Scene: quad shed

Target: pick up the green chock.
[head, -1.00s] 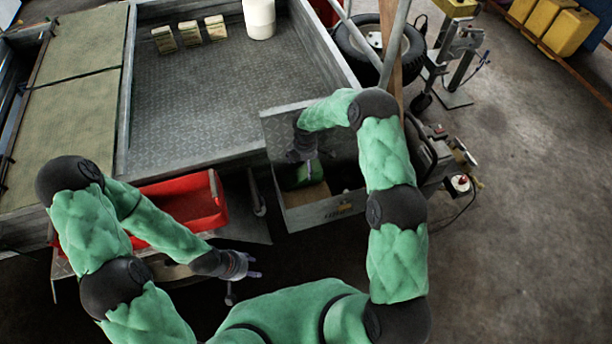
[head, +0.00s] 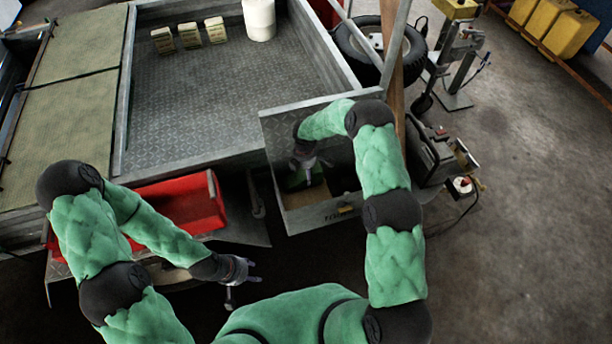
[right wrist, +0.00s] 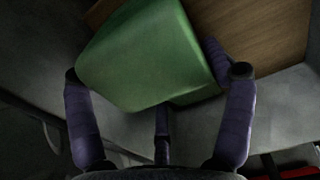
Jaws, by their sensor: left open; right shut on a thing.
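The green chock (right wrist: 150,52) is a smooth, wedge-like block with rounded edges, large in the right wrist view. My right gripper (right wrist: 162,85) is shut on it, with dark purple fingers at its sides. In the head view the right gripper (head: 308,168) is inside an open metal box (head: 330,214), and only a small green part of the chock (head: 292,182) shows. I cannot tell whether the chock touches the box floor. My left gripper (head: 242,277) is open and empty, low in front of the red bin.
A wooden-looking panel (right wrist: 262,35) lies beside the chock in the box. The red bin (head: 190,203) is left of the box, below the metal bed (head: 240,100). A wooden post (head: 395,45) and a machine (head: 435,160) stand close on the right.

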